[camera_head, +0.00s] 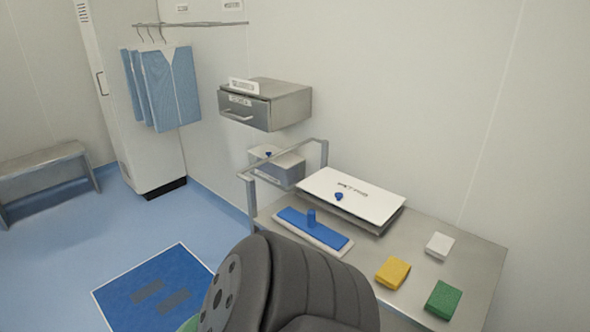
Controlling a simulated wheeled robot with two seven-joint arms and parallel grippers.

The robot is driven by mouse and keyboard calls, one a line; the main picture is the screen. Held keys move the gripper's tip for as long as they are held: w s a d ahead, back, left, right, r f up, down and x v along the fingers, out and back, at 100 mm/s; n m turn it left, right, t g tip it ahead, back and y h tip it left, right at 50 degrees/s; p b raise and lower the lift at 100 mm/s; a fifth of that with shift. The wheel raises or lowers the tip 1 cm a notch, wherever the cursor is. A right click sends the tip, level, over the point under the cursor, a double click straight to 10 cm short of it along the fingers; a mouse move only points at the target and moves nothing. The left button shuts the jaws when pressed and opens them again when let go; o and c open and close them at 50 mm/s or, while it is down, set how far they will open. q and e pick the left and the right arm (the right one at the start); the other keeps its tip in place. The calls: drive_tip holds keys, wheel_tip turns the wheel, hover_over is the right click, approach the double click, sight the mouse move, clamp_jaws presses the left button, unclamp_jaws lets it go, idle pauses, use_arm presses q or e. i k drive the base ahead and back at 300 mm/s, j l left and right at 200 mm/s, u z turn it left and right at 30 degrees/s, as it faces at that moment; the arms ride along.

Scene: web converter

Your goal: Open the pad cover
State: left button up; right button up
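The pad cover is probably the white lid (357,193) with dark lettering and a small blue knob (339,196). It lies over a shallow grey metal tray (368,225) at the back of the steel table and looks shut. What is under the lid is hidden. A dark grey arm part of mine fills the bottom middle and hides the table's front left. Neither gripper's fingers show in the head view.
On the steel table (474,257) lie a blue flat mop head (325,236), a yellow pad (393,272), a green pad (443,299) and a white pad (440,245). A metal rail (283,158) rises at the table's left end. A drawer box (266,104) hangs on the wall.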

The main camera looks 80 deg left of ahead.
sight(375, 205)
drive_tip(key=u, duration=2)
